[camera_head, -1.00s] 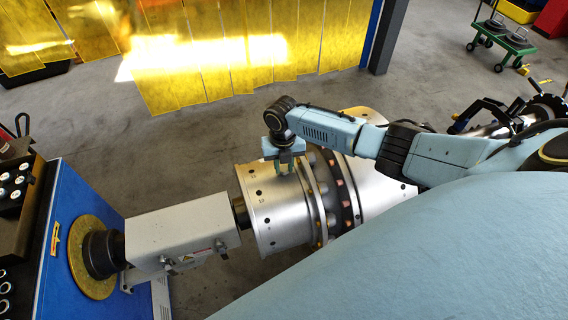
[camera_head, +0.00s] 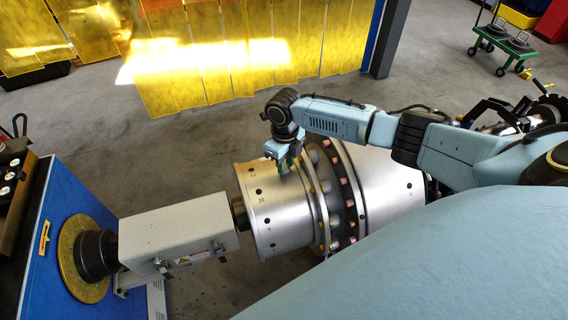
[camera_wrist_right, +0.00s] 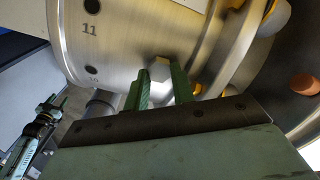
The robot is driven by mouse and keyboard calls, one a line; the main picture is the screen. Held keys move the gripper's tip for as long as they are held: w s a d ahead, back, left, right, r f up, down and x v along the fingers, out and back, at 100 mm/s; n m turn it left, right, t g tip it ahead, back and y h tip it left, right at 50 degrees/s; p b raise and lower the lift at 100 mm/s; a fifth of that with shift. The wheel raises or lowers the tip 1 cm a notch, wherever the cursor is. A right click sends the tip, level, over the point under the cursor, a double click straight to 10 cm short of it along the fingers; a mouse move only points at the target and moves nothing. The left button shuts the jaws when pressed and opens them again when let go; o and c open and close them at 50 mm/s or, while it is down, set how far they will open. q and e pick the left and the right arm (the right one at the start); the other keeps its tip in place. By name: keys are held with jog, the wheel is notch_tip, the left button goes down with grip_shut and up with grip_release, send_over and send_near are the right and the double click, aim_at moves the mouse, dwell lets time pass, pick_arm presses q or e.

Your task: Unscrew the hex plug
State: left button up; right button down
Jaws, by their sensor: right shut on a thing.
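The hex plug (camera_wrist_right: 159,69) is a small bright metal hexagon on the rotor's silver drum. In the right wrist view it sits between the two green fingers of my right gripper (camera_wrist_right: 162,86), which is shut on it. In the head view my right gripper (camera_head: 284,164) reaches down onto the top of the silver rotor (camera_head: 275,212), and the plug is hidden there. The drum has a row of dark holes with numbers such as 11 beside them.
A grey drive housing (camera_head: 180,232) joins the rotor to a blue machine stand (camera_head: 35,255) on the left. Copper-coloured and yellow pieces ring the rotor. A yellow curtain (camera_head: 230,50) hangs behind, and a green cart (camera_head: 505,45) stands far right on open floor.

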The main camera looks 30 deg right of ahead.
jog(key=c, duration=1.1)
grip_release()
jog(key=shift+w+d+r, duration=0.1)
jog(key=shift+w+d, duration=0.1)
jog(key=shift+c, duration=0.2)
